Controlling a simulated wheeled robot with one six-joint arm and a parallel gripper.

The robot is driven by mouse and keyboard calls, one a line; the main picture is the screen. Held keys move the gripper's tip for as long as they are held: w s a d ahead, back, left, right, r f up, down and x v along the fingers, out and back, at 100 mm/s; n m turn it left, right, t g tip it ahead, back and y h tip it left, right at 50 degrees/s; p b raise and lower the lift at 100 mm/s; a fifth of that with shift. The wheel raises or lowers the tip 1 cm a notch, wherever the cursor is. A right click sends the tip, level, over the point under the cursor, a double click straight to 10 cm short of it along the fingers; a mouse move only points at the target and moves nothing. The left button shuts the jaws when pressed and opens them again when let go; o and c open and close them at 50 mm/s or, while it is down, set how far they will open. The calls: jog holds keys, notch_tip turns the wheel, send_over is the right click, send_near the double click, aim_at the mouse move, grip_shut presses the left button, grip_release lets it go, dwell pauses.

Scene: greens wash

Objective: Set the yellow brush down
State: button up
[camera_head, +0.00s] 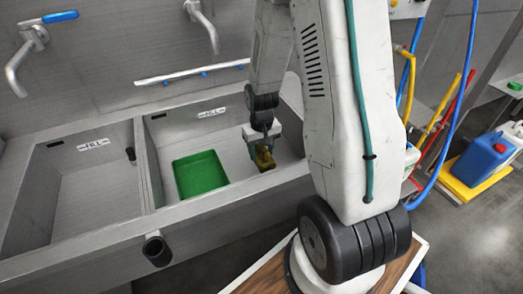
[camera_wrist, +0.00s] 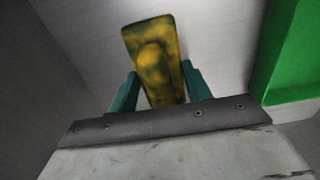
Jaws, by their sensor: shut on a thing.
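The yellow brush (camera_wrist: 154,62) shows in the wrist view between the two green fingers of my gripper (camera_wrist: 160,88). Its surface is yellow with dark green-brown blotches. My gripper is shut on it. In the head view, my gripper (camera_head: 264,152) hangs inside the right-hand sink basin, with the yellow brush (camera_head: 264,160) below it. I cannot tell whether the brush touches the basin floor. The brush's lower side is hidden.
A green tray (camera_head: 201,174) lies in the same basin, left of my gripper; it also shows in the wrist view (camera_wrist: 296,60). A divider (camera_head: 147,165) separates the empty left basin (camera_head: 85,195). Basin walls stand close around my gripper. A blue jug (camera_head: 480,160) stands at far right.

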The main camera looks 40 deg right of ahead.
jog(key=shift+f, duration=0.1)
jog(key=o, duration=1)
jog(key=shift+o, duration=0.2)
notch_tip(320, 180, up, 12)
jog(key=shift+f, duration=0.1)
jog(key=s+a+r+n, duration=0.1)
jog(key=s+a+r, duration=0.4)
jog(key=a+r, duration=0.45)
jog(key=s+a+r+n, duration=0.1)
jog(key=s+a+r, duration=0.1)
jog(key=s+r, duration=0.2)
jog(key=s+a+r+n+t, duration=0.1)
jog(key=s+a+r, duration=0.2)
jog(key=s, duration=0.7)
jog(key=shift+s+a+r, duration=0.15)
jog(key=shift+s+r, duration=0.2)
jog(key=shift+r, duration=0.35)
